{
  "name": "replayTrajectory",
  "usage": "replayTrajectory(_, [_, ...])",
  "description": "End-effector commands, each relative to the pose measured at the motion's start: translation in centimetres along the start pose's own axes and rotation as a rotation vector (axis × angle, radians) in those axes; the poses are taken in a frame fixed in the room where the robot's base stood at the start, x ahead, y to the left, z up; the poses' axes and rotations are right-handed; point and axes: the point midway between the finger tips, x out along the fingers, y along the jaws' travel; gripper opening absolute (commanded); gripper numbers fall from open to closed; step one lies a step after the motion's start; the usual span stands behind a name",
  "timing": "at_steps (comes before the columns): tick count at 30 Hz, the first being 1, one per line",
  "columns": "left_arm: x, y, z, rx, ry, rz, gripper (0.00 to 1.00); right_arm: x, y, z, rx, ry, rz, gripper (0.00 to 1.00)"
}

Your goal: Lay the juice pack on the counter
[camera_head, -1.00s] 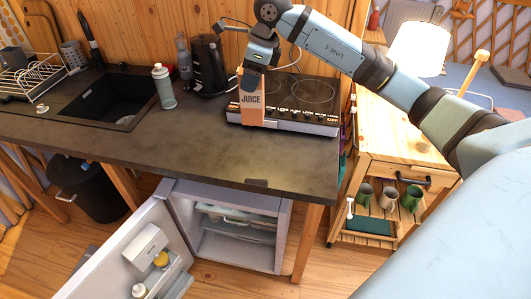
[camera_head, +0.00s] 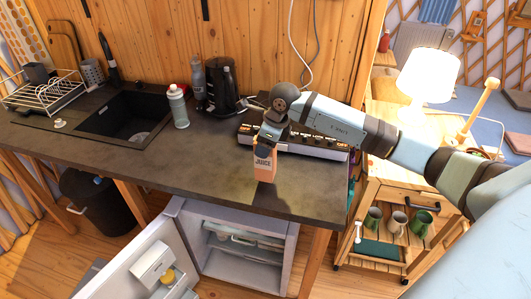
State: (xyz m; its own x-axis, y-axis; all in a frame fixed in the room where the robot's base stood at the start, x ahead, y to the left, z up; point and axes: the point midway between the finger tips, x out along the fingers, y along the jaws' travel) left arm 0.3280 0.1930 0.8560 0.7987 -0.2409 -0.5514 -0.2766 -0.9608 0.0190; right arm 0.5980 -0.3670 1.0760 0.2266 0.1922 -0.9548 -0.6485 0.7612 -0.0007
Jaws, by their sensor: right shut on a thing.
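The juice pack (camera_head: 265,167) is a small orange carton with a white top band and the word JUICE. It is upright, over the dark counter (camera_head: 215,178) in front of the cooktop. I cannot tell whether its base touches the counter. My right gripper (camera_head: 265,148) is shut on the upper part of the pack from above, hiding its top. My left gripper is not in view.
Below, the small fridge (camera_head: 245,262) is open. Counter left of the pack is clear.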

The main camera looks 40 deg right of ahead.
Motion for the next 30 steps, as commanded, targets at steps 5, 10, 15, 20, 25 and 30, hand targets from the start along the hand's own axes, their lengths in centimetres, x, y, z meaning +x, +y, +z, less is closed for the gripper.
replayTrajectory(5, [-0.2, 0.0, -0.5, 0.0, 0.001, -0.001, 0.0, 2.0, 0.1, -0.6, 0.0, 0.001, 0.004, 0.01])
replayTrajectory(10, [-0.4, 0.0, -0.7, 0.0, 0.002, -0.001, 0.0, 3.9, 0.1, -1.2, 0.0, 0.0, 0.002, 0.01])
replayTrajectory(15, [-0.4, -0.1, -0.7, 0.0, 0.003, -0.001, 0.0, 3.9, 0.0, -1.2, -0.001, 0.0, 0.0, 0.01])
replayTrajectory(20, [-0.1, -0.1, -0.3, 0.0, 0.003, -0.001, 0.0, 4.3, 0.0, -1.4, -0.001, 0.0, 0.0, 0.01])
replayTrajectory(25, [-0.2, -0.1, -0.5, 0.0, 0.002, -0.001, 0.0, 4.2, 0.1, -1.3, -0.001, 0.001, 0.001, 0.85])
replayTrajectory(30, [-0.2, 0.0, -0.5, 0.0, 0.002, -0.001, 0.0, 4.2, 0.1, -1.3, -0.001, 0.001, 0.001, 0.85])
